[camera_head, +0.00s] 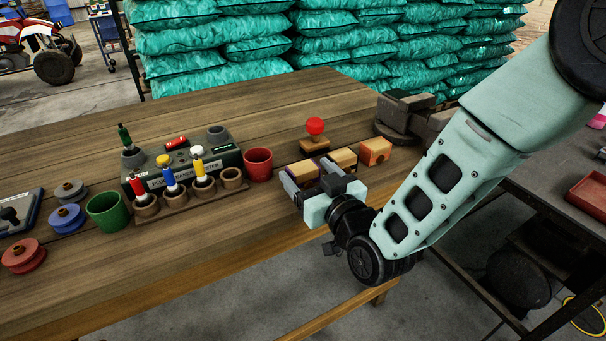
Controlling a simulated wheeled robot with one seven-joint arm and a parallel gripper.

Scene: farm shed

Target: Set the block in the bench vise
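The bench vise (405,112) is a dark metal body at the right end of the wooden bench. Three wooden blocks stand in a row left of it: an orange-brown block (375,151), a tan block with dark sides (343,159), and another tan block (304,171) at the left. My gripper (309,176) is low over the bench at the left block. Its two fingers are apart, with that block between or just behind them. I cannot tell whether they touch it. The fingers and gripper body hide the block's lower part. No block shows in the vise.
A red-topped wooden stamp (315,136) stands just behind the blocks. My forearm hangs over the bench's front right edge. Bench space in front of the cups is clear.

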